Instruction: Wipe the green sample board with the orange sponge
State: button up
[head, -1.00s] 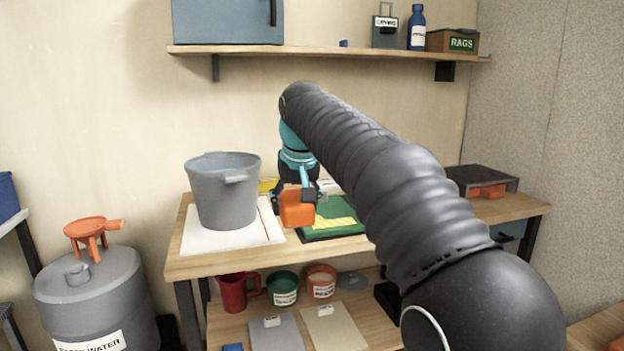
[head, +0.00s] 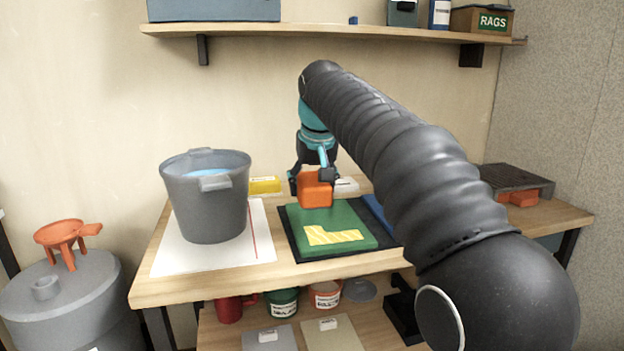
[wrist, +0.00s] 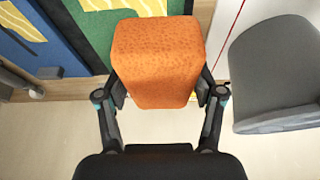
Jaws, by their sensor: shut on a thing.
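The orange sponge (head: 315,190) is held in my gripper (head: 313,178), above the back left part of the green sample board (head: 352,219). My gripper is shut on the sponge; in the wrist view the sponge (wrist: 158,62) sits between the two fingers. Whether the sponge touches the board is hard to tell. The board lies on a dark mat (head: 302,240) on the table and bears a yellow patterned patch (head: 333,236) near its front. Part of the board (wrist: 95,25) shows in the wrist view, left of the sponge.
A grey bucket (head: 207,200) with blue water stands on a white sheet (head: 190,258) left of the board. A blue board (head: 377,208) lies to its right, partly behind my arm. A yellow block (head: 265,185) is behind. A shelf (head: 330,36) hangs above.

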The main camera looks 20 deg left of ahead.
jog(key=shift+s+a, duration=0.25)
jog(key=shift+s+f, duration=0.1)
jog(key=shift+s, duration=0.1)
jog(key=shift+f+b, duration=2.05)
jog(key=shift+f, duration=1.1)
